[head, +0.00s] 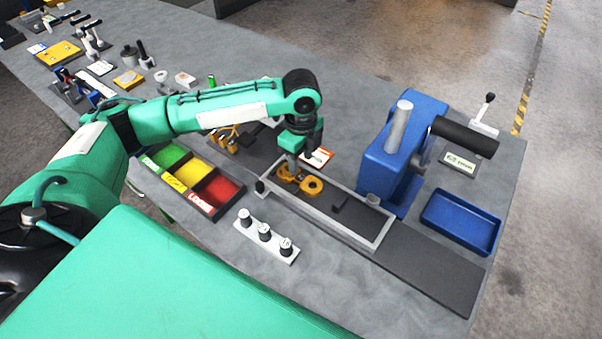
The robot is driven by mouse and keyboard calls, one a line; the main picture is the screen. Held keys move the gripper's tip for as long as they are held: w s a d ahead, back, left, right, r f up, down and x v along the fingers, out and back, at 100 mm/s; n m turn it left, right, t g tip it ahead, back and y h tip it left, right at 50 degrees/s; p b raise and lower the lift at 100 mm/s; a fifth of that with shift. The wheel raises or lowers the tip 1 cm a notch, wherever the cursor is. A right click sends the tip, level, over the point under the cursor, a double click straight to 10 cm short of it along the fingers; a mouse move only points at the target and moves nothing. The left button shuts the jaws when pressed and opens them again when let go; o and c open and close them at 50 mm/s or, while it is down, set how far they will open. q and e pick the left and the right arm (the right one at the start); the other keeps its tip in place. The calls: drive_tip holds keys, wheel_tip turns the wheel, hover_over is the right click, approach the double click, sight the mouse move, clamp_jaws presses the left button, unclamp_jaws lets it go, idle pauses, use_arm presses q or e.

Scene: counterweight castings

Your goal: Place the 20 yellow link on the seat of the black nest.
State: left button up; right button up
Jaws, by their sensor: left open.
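A yellow link (312,186) with a round, holed end lies at the left end of a dark, grey-rimmed fixture (378,236). My left gripper (291,170) points down right over the link's left part and hides some of it. Its jaws are open, and I cannot tell whether they touch the link. I cannot tell which part is the nest's seat, nor read any number on the link. More yellow pieces (224,138) lie farther back, partly behind my arm. My right gripper is not in view.
A blue press (398,150) with a black cylinder stands right of the fixture, beside a blue tray (461,222). A green, yellow and red bin (217,197) is at left. Bare bench lies between strip and fixture.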

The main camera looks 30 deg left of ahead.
use_arm(q)
wheel_tip(320, 180, up, 6)
drive_tip(key=shift+b, duration=0.45)
drive_tip(key=shift+w+r, duration=0.1)
drive_tip(key=shift+w, duration=0.05)
